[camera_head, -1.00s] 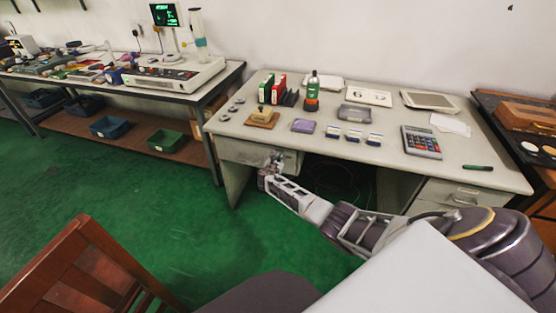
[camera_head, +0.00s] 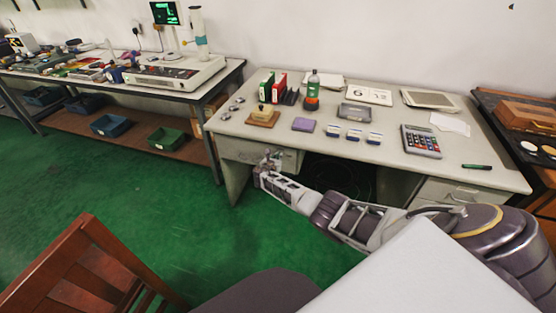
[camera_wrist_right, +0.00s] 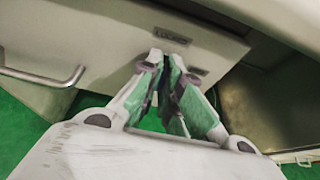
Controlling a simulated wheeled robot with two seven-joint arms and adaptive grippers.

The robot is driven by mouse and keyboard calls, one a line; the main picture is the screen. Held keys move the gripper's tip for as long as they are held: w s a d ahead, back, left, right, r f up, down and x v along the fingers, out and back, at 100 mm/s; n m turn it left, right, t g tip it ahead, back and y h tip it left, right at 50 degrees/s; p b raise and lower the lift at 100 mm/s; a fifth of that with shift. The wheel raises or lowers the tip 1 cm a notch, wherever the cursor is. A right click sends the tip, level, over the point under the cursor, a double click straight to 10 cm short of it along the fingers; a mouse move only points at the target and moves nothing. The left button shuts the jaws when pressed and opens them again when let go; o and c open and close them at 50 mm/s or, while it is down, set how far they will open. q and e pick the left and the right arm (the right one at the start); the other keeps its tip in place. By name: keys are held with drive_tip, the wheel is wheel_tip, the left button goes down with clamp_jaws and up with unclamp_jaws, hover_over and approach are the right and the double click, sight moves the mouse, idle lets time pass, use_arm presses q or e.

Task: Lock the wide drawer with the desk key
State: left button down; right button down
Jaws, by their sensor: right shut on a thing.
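The wide drawer (camera_head: 238,151) is under the left part of the desk. In the right wrist view its pale front (camera_wrist_right: 95,45) fills the upper left, with a metal bar handle (camera_wrist_right: 45,79) and a small label reading LOCKED (camera_wrist_right: 172,36). My left gripper is not in view.
The desk top (camera_head: 270,147) holds a calculator (camera_head: 421,141), a wooden stamp block (camera_head: 263,118), a bottle (camera_head: 312,90) and small boxes. Open knee space lies right of the drawer. A wooden chair (camera_head: 75,270) stands at front left; green floor between is clear.

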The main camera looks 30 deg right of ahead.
drive_tip(key=c, duration=1.6)
unclamp_jaws()
drive_tip(key=shift+s+a, duration=0.2)
drive_tip(key=shift+v, duration=5.7)
drive_tip(key=shift+s, duration=0.1)
